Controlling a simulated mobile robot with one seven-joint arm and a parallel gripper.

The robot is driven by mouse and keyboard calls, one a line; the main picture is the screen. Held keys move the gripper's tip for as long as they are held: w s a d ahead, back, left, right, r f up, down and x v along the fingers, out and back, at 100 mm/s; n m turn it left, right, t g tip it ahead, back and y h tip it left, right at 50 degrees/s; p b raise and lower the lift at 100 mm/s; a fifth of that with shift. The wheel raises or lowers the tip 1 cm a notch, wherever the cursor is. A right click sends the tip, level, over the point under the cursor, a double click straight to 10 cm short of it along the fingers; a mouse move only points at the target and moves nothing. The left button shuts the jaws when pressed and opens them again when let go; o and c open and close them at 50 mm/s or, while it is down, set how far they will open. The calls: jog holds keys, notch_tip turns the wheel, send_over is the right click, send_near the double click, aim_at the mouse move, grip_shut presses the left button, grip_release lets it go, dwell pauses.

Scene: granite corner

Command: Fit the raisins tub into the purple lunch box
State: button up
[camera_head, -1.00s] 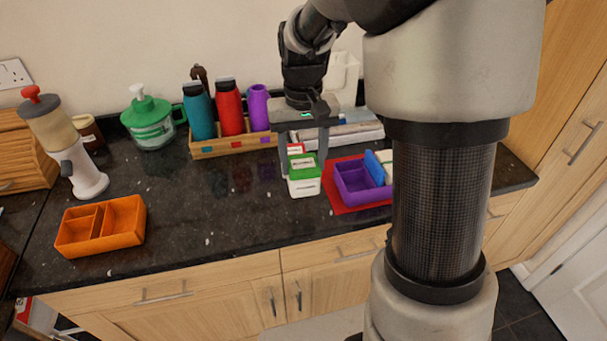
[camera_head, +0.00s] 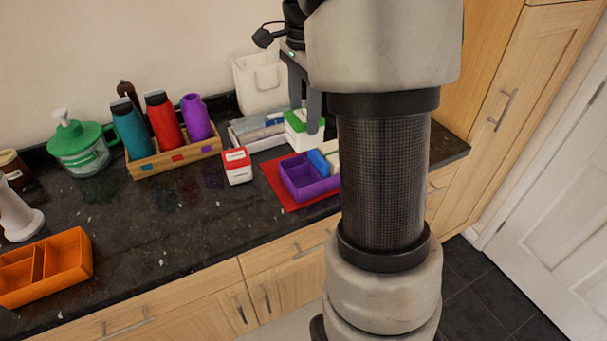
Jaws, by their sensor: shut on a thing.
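A white tub with a green lid (camera_head: 303,134) is held in my gripper (camera_head: 304,122), one finger showing in front of it. It is just behind the purple lunch box and appears raised. The purple lunch box (camera_head: 298,189) lies on a red mat, its left compartment empty. A blue item (camera_head: 318,162) and a pale item (camera_head: 333,156) sit in its right part, partly hidden by my arm. A second white tub with a red lid (camera_head: 237,167) stands on the counter left of the mat. The tub labels are too small to read, so I cannot tell which is raisins.
A wooden crate (camera_head: 178,164) of bottles and a tray of packets (camera_head: 246,143) stand at the back. An orange divided box (camera_head: 67,261) is at the front left. A green-lidded jug (camera_head: 80,146) is behind it. The middle counter is clear.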

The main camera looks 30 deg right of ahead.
notch_tip(320, 180, down, 15)
jog(key=shift+f+b, duration=0.1)
jog(key=shift+b, duration=0.5)
jog(key=shift+f, duration=0.2)
jog(key=o, duration=1.1)
